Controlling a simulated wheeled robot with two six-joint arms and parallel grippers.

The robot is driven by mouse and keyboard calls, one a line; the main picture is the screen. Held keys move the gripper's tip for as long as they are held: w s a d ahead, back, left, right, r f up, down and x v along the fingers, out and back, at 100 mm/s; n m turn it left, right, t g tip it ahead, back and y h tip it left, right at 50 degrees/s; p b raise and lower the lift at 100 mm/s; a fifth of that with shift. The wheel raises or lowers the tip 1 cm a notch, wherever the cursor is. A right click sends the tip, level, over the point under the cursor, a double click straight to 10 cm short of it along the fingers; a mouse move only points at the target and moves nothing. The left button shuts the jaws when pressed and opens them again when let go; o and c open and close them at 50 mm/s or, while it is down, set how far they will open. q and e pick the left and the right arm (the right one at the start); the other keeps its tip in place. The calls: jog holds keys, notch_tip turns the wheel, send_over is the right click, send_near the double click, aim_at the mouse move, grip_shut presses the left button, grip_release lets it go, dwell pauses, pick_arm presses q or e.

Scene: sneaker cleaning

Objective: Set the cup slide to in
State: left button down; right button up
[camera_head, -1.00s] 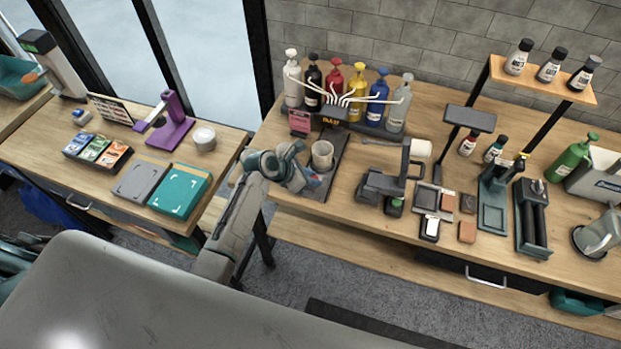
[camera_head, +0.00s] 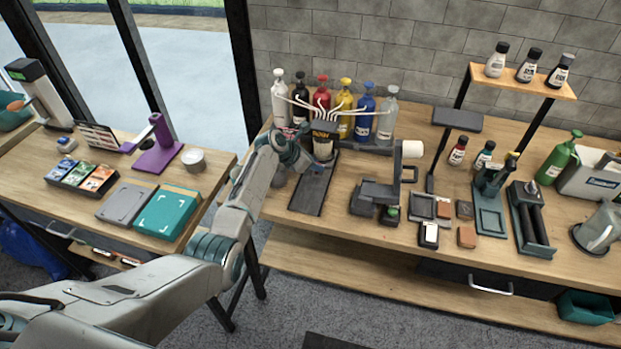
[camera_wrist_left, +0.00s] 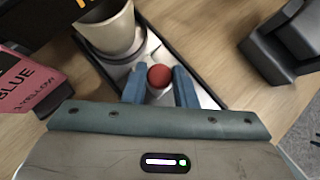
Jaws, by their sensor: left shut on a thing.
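The cup slide is a dark track (camera_head: 309,192) on the wooden table, running from the front to below the pump dispenser. A beige cup (camera_head: 323,149) stands upright at its far end, close under the dispenser's black block (camera_head: 324,129). In the left wrist view the cup (camera_wrist_left: 112,32) stands on the slide's plate, just beyond a round red knob (camera_wrist_left: 159,76). My left gripper (camera_head: 306,163) is at the slide beside the cup. Its blue fingers (camera_wrist_left: 159,88) are shut on the red knob. My right gripper is out of view.
Several pump bottles (camera_head: 364,112) stand behind the dispenser, their white spouts meeting above it. A grey stand with a white roll (camera_head: 412,149) is to the right. A pink card (camera_wrist_left: 28,82) is left of the cup in the wrist view. The slide's front part is bare.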

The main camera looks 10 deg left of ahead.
pick_arm(q)
jog(key=shift+w+r, duration=0.1)
jog(key=shift+r, duration=0.05)
jog(key=c, duration=1.4)
grip_release()
jog(key=shift+c, duration=0.2)
jog(key=shift+o, duration=1.3)
jog(key=shift+w, duration=0.15)
jog(key=shift+f, duration=0.2)
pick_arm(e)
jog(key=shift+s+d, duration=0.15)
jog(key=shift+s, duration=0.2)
pick_arm(q)
jog(key=b+v, duration=0.1)
jog(key=v, duration=0.9)
jog(key=shift+a+r, duration=0.2)
jog(key=shift+r, duration=0.1)
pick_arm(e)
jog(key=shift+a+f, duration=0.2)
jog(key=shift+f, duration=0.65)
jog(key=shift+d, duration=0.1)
